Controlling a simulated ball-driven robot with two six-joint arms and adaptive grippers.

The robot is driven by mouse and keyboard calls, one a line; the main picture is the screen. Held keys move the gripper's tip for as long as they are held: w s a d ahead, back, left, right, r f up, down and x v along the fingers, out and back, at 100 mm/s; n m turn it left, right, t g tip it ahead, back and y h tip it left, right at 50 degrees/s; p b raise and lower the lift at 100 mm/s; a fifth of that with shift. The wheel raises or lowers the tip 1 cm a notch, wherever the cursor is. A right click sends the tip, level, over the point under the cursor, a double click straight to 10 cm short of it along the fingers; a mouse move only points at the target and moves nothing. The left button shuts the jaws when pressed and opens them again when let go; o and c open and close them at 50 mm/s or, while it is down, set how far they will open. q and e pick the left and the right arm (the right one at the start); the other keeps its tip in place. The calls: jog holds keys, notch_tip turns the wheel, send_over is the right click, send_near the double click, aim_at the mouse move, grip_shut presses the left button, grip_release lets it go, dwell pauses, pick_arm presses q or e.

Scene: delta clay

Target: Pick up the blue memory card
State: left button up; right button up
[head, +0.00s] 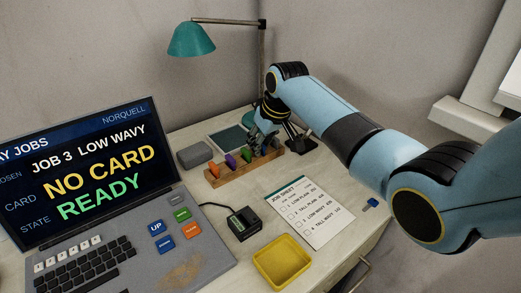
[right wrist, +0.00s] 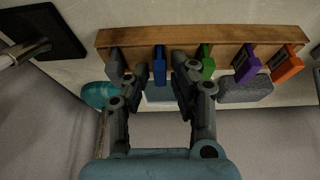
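The blue memory card (right wrist: 160,66) stands in a slot of the wooden rack (right wrist: 136,37) in the right wrist view. It shows between the two fingertips of my right gripper (right wrist: 162,68), which are spread apart with a gap on each side of it. In the head view my right gripper (head: 262,141) is over the rack (head: 223,179) from behind and hides the slots at its far end, so the blue card cannot be made out there. My left gripper is not in view.
Green (right wrist: 207,62), purple (right wrist: 246,62), orange (right wrist: 286,66) and grey (right wrist: 115,66) cards share the rack. A black reader (head: 244,223), yellow tray (head: 281,280), job sheet (head: 316,222), laptop (head: 80,185) and lamp (head: 191,40) are around. A small blue piece (head: 372,202) lies near the desk edge.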

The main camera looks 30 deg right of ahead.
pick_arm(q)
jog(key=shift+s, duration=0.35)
pick_arm(e)
grip_shut()
